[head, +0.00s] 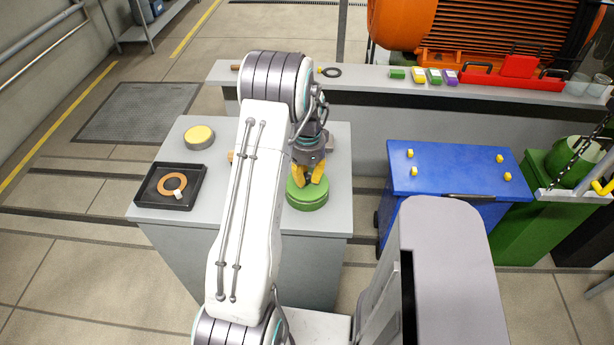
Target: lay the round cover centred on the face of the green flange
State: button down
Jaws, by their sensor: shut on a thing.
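My gripper (313,174) has yellow fingers and points down over the right part of the grey bench. It is shut on the round cover, which is mostly hidden by the fingers. The green flange (307,199) is a round, stepped green piece standing on the bench directly below the fingers. I cannot tell where the cover ends and the flange begins, whether they touch, or whether the cover is centred.
On the grey bench (235,202) are a yellow-topped round piece (199,137) and a black tray (188,203) holding an orange ring (172,184). Partly hidden items lie behind my arm. A blue cabinet (455,168) stands right; a long ledge (370,77) runs behind.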

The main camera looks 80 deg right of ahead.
jog(key=shift+f, duration=0.2)
jog(key=c, duration=1.1)
grip_release()
jog(key=shift+c, duration=0.2)
notch_tip(320, 180, up, 12)
jog(key=shift+d, duration=0.15)
